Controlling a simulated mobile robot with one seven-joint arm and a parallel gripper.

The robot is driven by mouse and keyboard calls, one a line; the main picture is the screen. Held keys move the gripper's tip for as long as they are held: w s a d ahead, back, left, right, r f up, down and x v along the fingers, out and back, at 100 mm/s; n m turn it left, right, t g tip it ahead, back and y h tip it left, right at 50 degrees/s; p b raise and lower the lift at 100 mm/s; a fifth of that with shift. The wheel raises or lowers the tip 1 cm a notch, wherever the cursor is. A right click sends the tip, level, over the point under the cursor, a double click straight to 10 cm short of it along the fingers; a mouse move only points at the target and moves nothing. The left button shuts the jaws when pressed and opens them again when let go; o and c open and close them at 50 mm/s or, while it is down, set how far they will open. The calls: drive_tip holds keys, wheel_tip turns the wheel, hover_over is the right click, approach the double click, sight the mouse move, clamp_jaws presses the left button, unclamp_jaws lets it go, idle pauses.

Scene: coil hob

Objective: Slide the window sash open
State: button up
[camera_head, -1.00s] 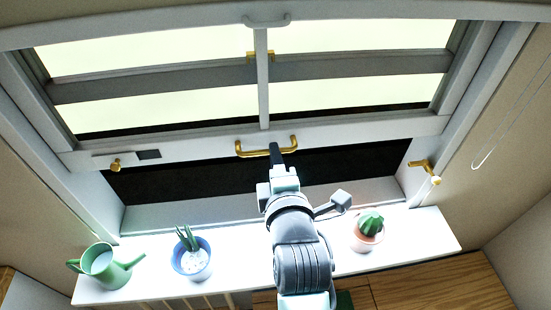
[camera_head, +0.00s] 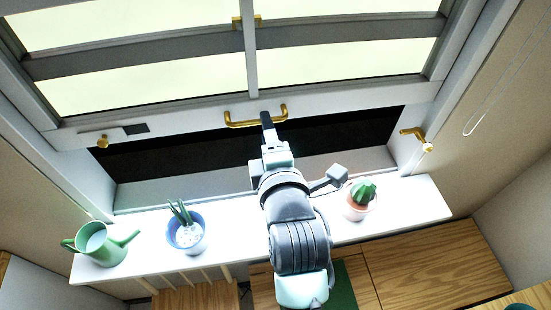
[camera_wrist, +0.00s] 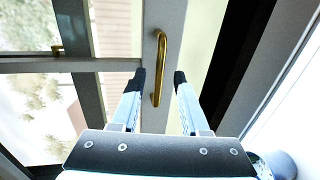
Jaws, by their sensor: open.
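The window sash (camera_head: 190,125) is a pale framed pane with glazing bars, above a dark gap over the sill. A brass bar handle (camera_head: 256,117) is fixed to its bottom rail. My gripper (camera_head: 268,119) reaches up to the handle in the head view. In the wrist view, my gripper (camera_wrist: 160,78) is open, its two dark fingertips on either side of the brass handle (camera_wrist: 160,68), which shows between them. Whether either finger touches the handle I cannot tell. The sash rail (camera_wrist: 152,25) also shows there.
On the white sill (camera_head: 235,218) stand a green watering can (camera_head: 98,244), a blue pot with a plant (camera_head: 185,230) and a pink cactus pot (camera_head: 360,200). Brass catches sit at the left (camera_head: 102,142) and right (camera_head: 414,133). A cord (camera_head: 482,115) hangs at right.

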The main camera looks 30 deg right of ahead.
drive_tip(key=v, duration=1.1)
drive_tip(key=shift+p, duration=0.35)
drive_tip(key=shift+s, duration=0.1)
drive_tip(key=w+a+r+m+t+y+b, duration=0.1)
drive_tip(key=w+a+r+m+t+b, duration=0.2)
drive_tip(key=r, duration=0.6)
drive_tip(key=w+a+r+m+t+b, duration=0.1)
drive_tip(key=w+a+r+m+t, duration=0.35)
drive_tip(key=r, duration=0.55)
drive_tip(key=s+a+r+m+t+y+b, duration=0.1)
drive_tip(key=s+a+r+m+t, duration=0.1)
drive_tip(key=r, duration=0.5)
drive_tip(key=s+a+r+m+t+y+b, duration=0.1)
drive_tip(key=s+a+r+m+t+y, duration=0.1)
drive_tip(key=r, duration=0.6)
drive_tip(key=s+a+m+t, duration=0.1)
drive_tip(key=s+a+m, duration=0.1)
drive_tip(key=m, duration=0.1)
drive_tip(key=shift+r+b, duration=0.25)
drive_tip(key=shift+b, duration=0.15)
drive_tip(key=shift+f, duration=0.1)
